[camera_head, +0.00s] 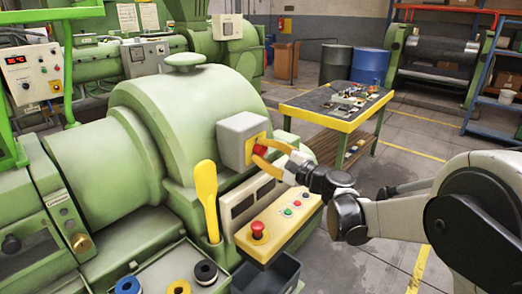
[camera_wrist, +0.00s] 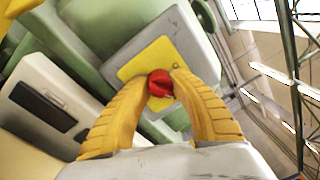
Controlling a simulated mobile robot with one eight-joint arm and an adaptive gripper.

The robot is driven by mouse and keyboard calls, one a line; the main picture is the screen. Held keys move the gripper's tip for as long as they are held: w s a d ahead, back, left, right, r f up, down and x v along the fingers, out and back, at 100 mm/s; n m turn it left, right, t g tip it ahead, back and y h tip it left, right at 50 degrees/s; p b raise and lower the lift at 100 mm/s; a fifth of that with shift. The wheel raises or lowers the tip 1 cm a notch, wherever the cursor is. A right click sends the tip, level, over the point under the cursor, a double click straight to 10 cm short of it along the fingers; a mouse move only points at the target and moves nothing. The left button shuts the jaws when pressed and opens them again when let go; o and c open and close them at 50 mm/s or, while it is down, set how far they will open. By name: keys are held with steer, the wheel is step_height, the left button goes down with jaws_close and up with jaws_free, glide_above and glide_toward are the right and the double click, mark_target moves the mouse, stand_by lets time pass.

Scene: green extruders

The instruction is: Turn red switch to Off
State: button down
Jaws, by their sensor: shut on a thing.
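The red switch (camera_head: 260,150) is a rotary knob on a yellow plate, on the side of a grey box (camera_head: 238,132) mounted on the green machine. In the wrist view the red switch (camera_wrist: 160,84) sits on the yellow plate (camera_wrist: 148,58) between my two yellow fingertips. My gripper (camera_head: 262,151) reaches in from the right and is shut on the knob, one finger on either side. In the wrist view my gripper (camera_wrist: 161,82) shows both curved fingers meeting the knob's sides. Any Off marking is too small to read.
Below the switch is a yellow panel (camera_head: 272,232) with a red mushroom button (camera_head: 258,229) and smaller buttons. A yellow lever (camera_head: 207,195) stands to its left. A work table (camera_head: 342,124) with parts stands behind my arm. Open floor lies to the right.

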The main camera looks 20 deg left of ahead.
steer(key=n, duration=0.6)
steer(key=shift+n, duration=0.3)
steer(key=n, duration=0.5)
steer(key=shift+n+g+y+p, duration=0.3)
steer(key=shift+n+p, duration=0.1)
steer(key=c, duration=1.4)
jaws_free()
steer(key=shift+o, duration=0.2)
steer(key=shift+d, duration=0.1)
steer(key=v, duration=1.1)
steer(key=shift+d, duration=0.4)
